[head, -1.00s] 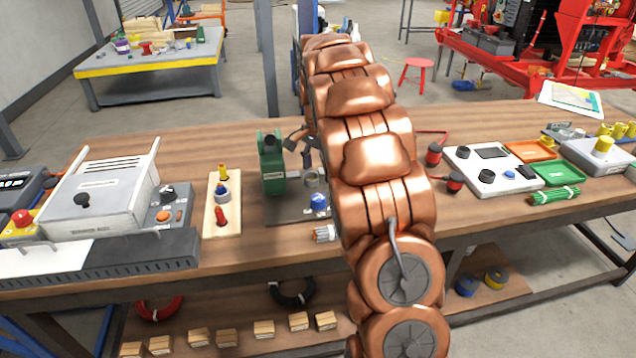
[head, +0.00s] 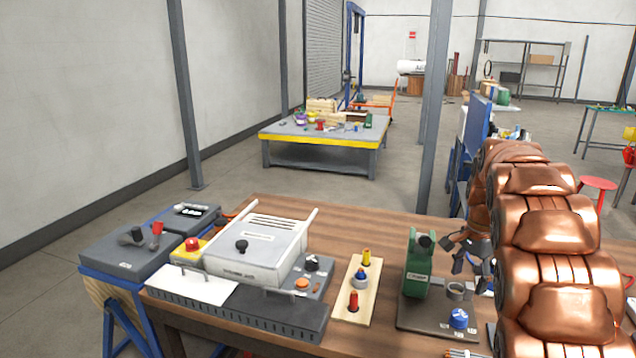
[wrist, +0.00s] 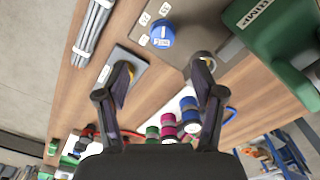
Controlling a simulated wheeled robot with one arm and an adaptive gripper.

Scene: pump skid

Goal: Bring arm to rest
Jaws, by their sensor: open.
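My copper-coloured arm (head: 545,240) fills the right side of the head view, reaching out over the workbench.
Left of the pump are a board (head: 345,305) with coloured plugs and a grey lidded machine (head: 255,250). Several coloured cylinders (wrist: 180,118) and a bundle of grey rods (wrist: 92,30) lie near my gripper. A yellow-edged table (head: 320,142) stands behind, with open floor around it.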

